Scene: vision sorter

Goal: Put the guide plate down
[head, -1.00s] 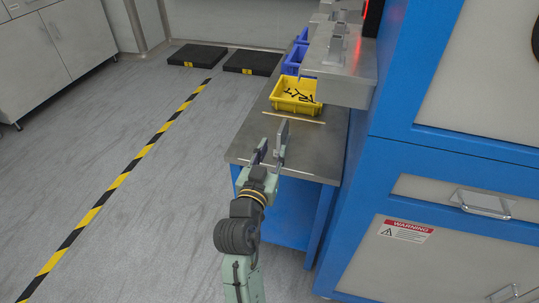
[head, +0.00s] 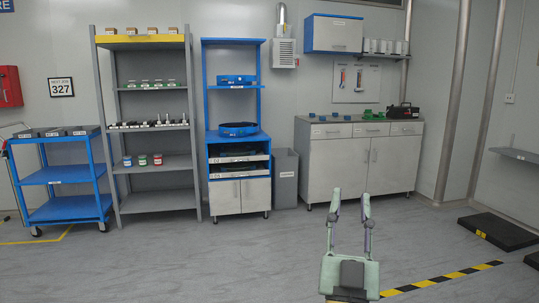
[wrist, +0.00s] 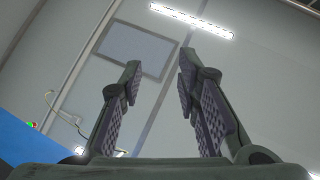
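My gripper (head: 351,196) is raised in front of me in the head view, its two fingers pointing up and spread apart. The wrist view shows the same open gripper (wrist: 160,68) with nothing between the pads, only wall and a ceiling light beyond. I cannot pick out a guide plate for certain in either view. Blue ring-shaped parts, one on the upper shelf (head: 235,80) and one lower down (head: 239,129), sit in the blue rack (head: 204,108); I cannot tell whether either is it.
A blue cart (head: 65,174) and a grey shelf unit (head: 157,202) with small items stand left of the rack. A grey bin (head: 285,178) and a cabinet (head: 390,160) stand to its right. Black platforms (head: 497,231) lie at right. The floor between is clear.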

